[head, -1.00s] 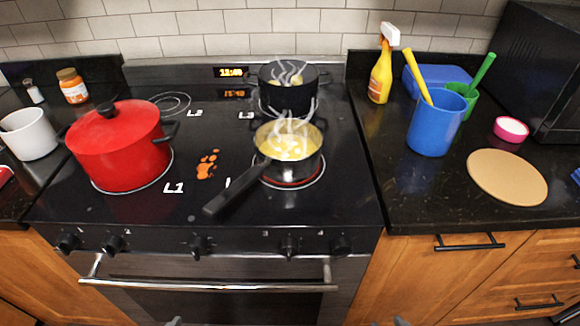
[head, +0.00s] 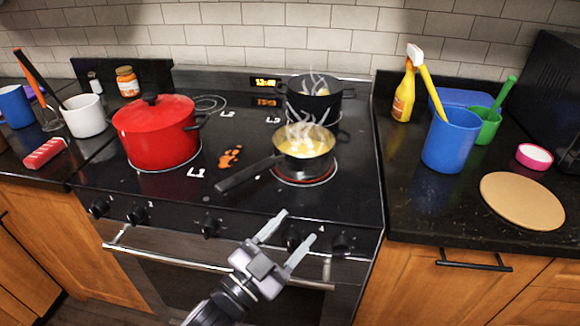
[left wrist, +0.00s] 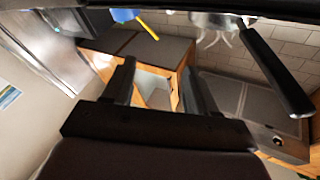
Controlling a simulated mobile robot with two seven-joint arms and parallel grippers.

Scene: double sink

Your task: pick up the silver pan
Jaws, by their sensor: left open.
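The silver pan (head: 318,164) stands on the front right burner, full of yellow steaming food. Its black handle (head: 248,174) points to the front left. My left gripper (head: 299,225) is open and empty in front of the stove's front edge, nearer than the pan and apart from it. In the left wrist view the open fingers (left wrist: 158,85) have nothing between them, and the pan's black handle (left wrist: 276,72) shows at the upper right. My right gripper is not in view.
A red pot (head: 157,140) stands left of the pan and a black steaming pot (head: 315,104) behind it. An orange spill (head: 229,156) lies on the stovetop. A blue cup (head: 450,143) and a tan round board (head: 523,200) are on the right counter. The oven handle (head: 170,255) runs below.

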